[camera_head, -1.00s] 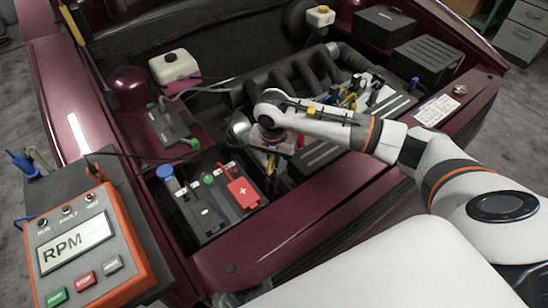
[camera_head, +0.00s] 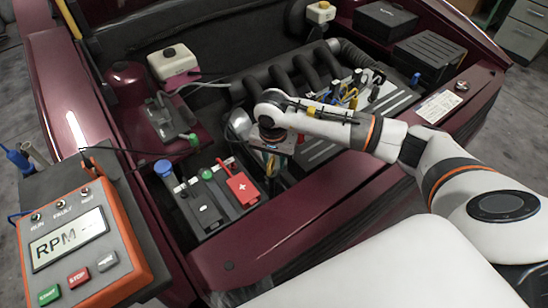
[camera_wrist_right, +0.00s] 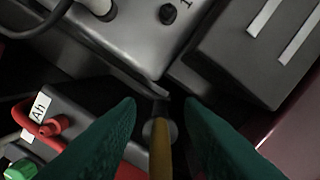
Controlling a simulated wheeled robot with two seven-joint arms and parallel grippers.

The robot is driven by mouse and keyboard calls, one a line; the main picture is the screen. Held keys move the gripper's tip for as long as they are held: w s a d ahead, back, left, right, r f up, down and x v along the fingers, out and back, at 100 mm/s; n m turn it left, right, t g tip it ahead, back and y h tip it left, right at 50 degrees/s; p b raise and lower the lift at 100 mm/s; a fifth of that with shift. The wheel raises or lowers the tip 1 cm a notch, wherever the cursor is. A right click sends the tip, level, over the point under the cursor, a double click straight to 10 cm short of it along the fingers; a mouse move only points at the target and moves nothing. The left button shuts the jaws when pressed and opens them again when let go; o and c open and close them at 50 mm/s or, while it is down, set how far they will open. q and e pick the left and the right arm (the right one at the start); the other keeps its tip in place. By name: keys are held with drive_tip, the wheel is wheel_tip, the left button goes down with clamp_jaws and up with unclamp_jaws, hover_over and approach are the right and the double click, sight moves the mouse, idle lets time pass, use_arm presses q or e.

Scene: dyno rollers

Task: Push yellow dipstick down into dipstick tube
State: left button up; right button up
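The yellow dipstick (camera_wrist_right: 160,152) shows in the right wrist view as a narrow yellow piece between my right gripper's (camera_wrist_right: 160,108) two green fingers. Dark gaps show between it and both fingers, so the gripper looks open around it. A dark rounded piece lies behind the dipstick; I cannot tell if it is the tube mouth. In the head view my right gripper (camera_head: 272,160) points down between the battery and the engine, with a little yellow beside it. The dipstick's lower end and the tube are hidden. My left gripper is not in view.
The battery (camera_head: 206,210) with a red terminal cover (camera_head: 242,188) stands left of the gripper. The engine (camera_head: 330,140) with its dark intake pipes lies to the right and behind. The car's front edge (camera_head: 290,235) is near. An orange RPM box (camera_head: 78,245) sits front left.

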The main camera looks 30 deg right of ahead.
drive_tip(key=shift+r, duration=0.1)
drive_tip(key=r, duration=0.8)
drive_tip(key=r+b, duration=0.1)
drive_tip(key=r, duration=0.2)
drive_tip(key=shift+s+a+r, duration=0.25)
drive_tip(key=shift+r, duration=0.15)
